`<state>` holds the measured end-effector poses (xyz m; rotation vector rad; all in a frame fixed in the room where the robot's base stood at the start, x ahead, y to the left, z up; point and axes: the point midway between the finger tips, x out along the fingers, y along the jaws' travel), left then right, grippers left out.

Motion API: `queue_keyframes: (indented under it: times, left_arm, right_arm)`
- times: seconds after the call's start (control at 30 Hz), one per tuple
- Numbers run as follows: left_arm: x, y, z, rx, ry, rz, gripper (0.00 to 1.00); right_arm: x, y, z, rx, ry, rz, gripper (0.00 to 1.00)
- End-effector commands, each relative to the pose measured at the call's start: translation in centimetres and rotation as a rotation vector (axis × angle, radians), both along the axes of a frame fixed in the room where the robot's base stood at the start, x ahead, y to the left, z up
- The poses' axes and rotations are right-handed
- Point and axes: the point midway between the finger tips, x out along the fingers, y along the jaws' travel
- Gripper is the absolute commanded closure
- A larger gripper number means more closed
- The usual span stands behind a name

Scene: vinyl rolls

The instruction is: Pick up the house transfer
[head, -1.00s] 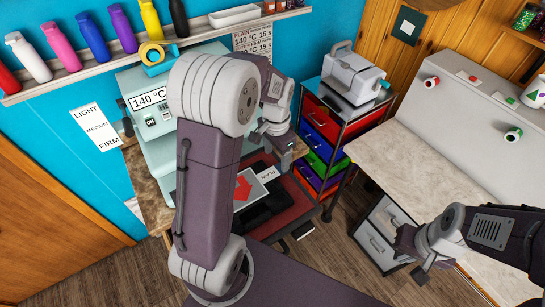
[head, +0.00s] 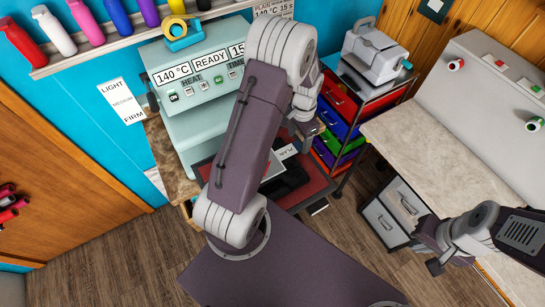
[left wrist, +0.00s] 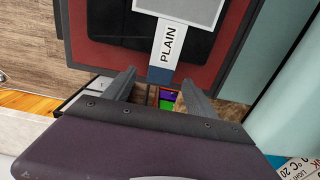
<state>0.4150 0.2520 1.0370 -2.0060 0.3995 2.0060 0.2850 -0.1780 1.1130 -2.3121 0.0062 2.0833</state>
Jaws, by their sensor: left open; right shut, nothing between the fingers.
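A grey sheet (left wrist: 185,8) lies on a black piece on the red-edged press bed, with a white and blue tab reading PLAIN (left wrist: 167,45). In the head view my left arm covers most of the sheet, and its printed face is hidden; the tab (head: 287,152) shows beside the arm. My left gripper (left wrist: 158,80) is open, with the tab's end appearing between its fingertips in the left wrist view. I cannot tell whether they touch it. My right gripper (head: 428,262) is shut and empty by the right worktop.
The pale green heat press (head: 200,75) reads 140 °C READY and stands close behind my left arm. A cart with coloured drawers (head: 345,110) stands right of it. The pale worktop (head: 430,150) at right is mostly clear.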

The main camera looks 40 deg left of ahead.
Motion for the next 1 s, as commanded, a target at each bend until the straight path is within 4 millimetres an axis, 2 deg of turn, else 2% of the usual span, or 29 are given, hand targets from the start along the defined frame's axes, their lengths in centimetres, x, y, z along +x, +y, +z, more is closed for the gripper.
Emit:
queue_keyframes:
  times: [0.03, 0.2, 0.4, 0.43, 0.6, 0.67, 1.0]
  left_arm:
    - [-0.1, 0.0, -0.6, -0.001, 0.007, 0.0, 0.35]
    - [0.1, 0.1, -2.8, 0.0, 0.0, 0.0, 0.35]
    - [0.1, 0.1, -3.1, 0.001, -0.001, 0.0, 0.35]
    - [0.1, 0.1, -3.1, 0.001, -0.001, 0.0, 0.37]
    - [0.1, 0.1, -3.0, 0.001, -0.001, 0.0, 0.85]
    - [0.1, 0.1, -3.0, 0.001, -0.001, 0.0, 0.99]
    - [0.2, 0.1, -2.4, 0.001, -0.003, 0.0, 0.99]
  right_arm:
    - [0.0, 0.0, 0.9, 0.0, 0.0, 0.0, 1.0]
    - [0.0, 0.0, 1.0, 0.0, 0.0, 0.0, 1.0]
    - [0.0, 0.0, 0.9, 0.0, 0.0, 0.0, 1.0]
    - [0.0, 0.0, 0.9, 0.0, 0.0, 0.0, 1.0]
    - [0.0, 0.0, 0.9, 0.0, 0.0, 0.0, 1.0]
    - [0.0, 0.0, 0.9, 0.0, 0.0, 0.0, 1.0]
    - [0.0, 0.0, 0.6, 0.0, 0.0, 0.0, 1.0]
